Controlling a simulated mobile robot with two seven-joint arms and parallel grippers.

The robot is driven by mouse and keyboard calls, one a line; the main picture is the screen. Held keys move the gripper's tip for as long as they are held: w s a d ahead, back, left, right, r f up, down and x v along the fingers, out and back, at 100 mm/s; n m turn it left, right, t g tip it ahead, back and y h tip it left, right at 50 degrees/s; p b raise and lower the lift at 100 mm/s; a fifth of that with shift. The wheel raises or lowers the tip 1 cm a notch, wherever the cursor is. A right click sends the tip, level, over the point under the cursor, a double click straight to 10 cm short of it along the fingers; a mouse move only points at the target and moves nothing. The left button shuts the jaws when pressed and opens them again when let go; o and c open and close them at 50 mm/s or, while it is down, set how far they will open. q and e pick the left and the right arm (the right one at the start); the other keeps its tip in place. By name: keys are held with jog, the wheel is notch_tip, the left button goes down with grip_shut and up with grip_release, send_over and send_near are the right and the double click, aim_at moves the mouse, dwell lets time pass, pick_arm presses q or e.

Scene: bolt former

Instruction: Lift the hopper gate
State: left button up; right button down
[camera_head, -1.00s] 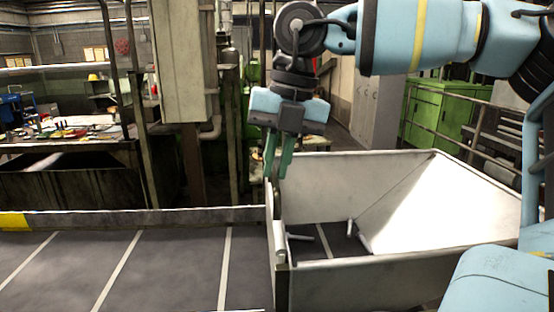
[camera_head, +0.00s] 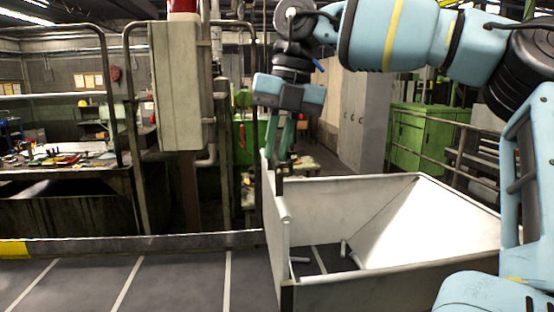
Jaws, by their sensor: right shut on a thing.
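The hopper (camera_head: 400,275) is a pale, open metal bin with sloping walls at the right of centre. The gate (camera_head: 276,222) is a thin upright pale plate at the hopper's left end, beside the dark conveyor. Its top edge stands above the hopper's rim. My right gripper (camera_head: 279,157) points down over the gate's top, with its green fingers shut on it. The fingers partly hide the held part of the gate. My left gripper is not in view.
A few grey bolts (camera_head: 344,248) lie on the hopper's dark floor. The dark conveyor (camera_head: 180,282) with white cross lines runs left from the gate and is bare. A grey cabinet (camera_head: 180,88) stands behind it. A railing and green cabinets (camera_head: 425,138) are at the back right.

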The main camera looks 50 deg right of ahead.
jog(key=shift+r, duration=0.1)
jog(key=c, duration=1.5)
grip_release()
jog(key=shift+b+v, duration=0.35)
jog(key=shift+v, duration=3.45)
